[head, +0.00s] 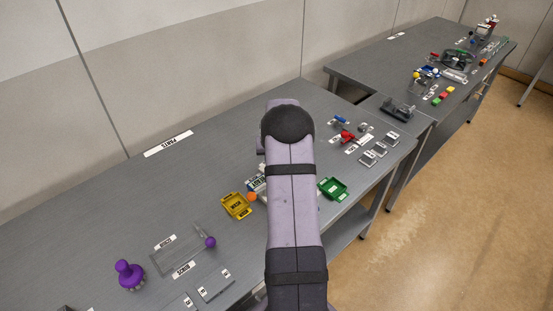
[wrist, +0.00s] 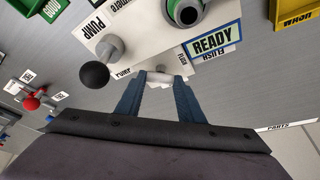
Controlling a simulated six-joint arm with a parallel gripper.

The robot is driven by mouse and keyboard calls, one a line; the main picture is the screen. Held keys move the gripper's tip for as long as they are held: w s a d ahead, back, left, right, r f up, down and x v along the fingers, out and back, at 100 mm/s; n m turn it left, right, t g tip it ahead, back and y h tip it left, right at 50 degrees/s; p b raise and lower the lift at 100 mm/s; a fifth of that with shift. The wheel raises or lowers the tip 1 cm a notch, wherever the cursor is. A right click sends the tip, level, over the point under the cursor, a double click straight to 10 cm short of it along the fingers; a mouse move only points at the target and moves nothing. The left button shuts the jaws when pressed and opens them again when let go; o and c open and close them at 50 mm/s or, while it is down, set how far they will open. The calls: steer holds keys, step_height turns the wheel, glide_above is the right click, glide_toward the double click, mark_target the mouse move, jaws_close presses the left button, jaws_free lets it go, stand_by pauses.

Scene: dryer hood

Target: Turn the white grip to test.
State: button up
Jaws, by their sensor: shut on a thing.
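The white grip (wrist: 160,76) is in the wrist view, at the near edge of a white panel (wrist: 140,50). My gripper (wrist: 159,84) has its two blue fingers shut on the grip, one at each side. A small label, too small to read surely, lies left of the grip, and a "FLUSH" label lies right of it. I cannot make out a label reading "test". In the head view my arm hides the gripper, the grip and most of the panel (head: 256,183).
A red-handled device (head: 347,136) stands farther right.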

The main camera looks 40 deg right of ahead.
steer(key=m+b, duration=0.1)
steer(key=m+g+b, duration=0.1)
steer(key=m+b, duration=0.1)
steer(key=m+h+b, duration=0.1)
steer(key=m+b, duration=0.1)
steer(key=shift+w+a+f+g, duration=0.15)
steer(key=shift+w+f+g, duration=0.15)
steer(key=m+b, duration=0.2)
steer(key=shift+w+r+m+g+h, duration=0.1)
steer(key=shift+m+g+h, duration=0.2)
steer(key=shift+g, duration=0.1)
steer(key=shift+w+r+m+g+b, duration=0.15)
steer(key=shift+m+g+b, duration=0.45)
steer(key=shift+m, duration=0.7)
steer(key=shift+a, duration=0.1)
steer(key=o, duration=1.1)
steer(key=shift+c, duration=0.2)
steer(key=shift+r, duration=0.1)
steer(key=b+v, duration=0.1)
steer(key=v, duration=0.6)
